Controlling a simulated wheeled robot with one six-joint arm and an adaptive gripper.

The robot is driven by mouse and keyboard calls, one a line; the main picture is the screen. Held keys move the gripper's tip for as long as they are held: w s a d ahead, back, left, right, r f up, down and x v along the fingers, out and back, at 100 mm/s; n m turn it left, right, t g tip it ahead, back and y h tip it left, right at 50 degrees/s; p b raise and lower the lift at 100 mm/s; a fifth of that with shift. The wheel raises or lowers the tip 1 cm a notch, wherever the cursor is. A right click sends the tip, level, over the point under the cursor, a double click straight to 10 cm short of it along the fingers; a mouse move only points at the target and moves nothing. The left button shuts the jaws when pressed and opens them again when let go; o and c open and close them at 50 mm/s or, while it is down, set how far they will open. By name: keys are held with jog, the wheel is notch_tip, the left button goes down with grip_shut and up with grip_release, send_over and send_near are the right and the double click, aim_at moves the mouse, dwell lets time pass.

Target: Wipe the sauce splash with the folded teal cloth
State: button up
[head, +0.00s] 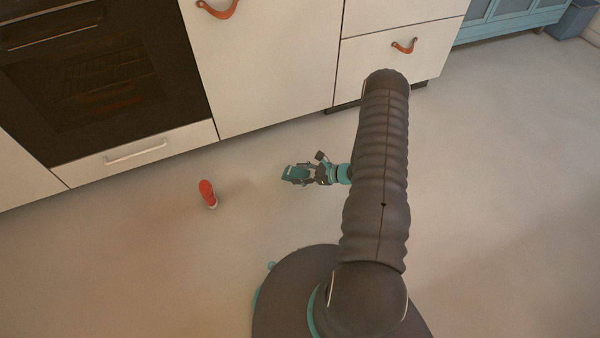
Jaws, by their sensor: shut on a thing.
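My gripper (303,172) is in the middle of the head view, at the end of my dark arm, over the floor in front of the cabinets. It is shut on the folded teal cloth (294,174), which shows as a small teal patch between the dark fingers. I cannot tell whether the cloth touches the floor. I do not see a sauce splash; my arm and base hide part of the floor.
A red bottle-like object with a pale end (207,193) is on the floor (130,260), left of my gripper. Behind are an oven (85,80) and pale cabinets (265,70) with leather pulls (404,46). A teal cabinet (500,22) is at the back right. Open floor lies to the right.

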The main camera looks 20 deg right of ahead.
aim_at(301, 188)
jog(key=shift+f+b, duration=1.85)
jog(key=shift+f, duration=1.7)
jog(key=shift+d+f, duration=0.2)
jog(key=shift+w+d+b, duration=0.1)
jog(key=shift+d+b, duration=0.35)
jog(key=shift+d, duration=3.35)
jog(key=shift+r+p, duration=0.25)
jog(key=shift+p, duration=0.3)
jog(key=shift+a+f, duration=0.2)
jog(key=shift+a, duration=3.7)
jog(key=shift+a+r+p, duration=0.2)
jog(key=shift+r+p, duration=0.05)
jog(key=shift+p, duration=0.2)
jog(key=shift+d+r+p, duration=0.1)
jog(key=shift+r+p, duration=1.7)
jog(key=shift+r, duration=1.95)
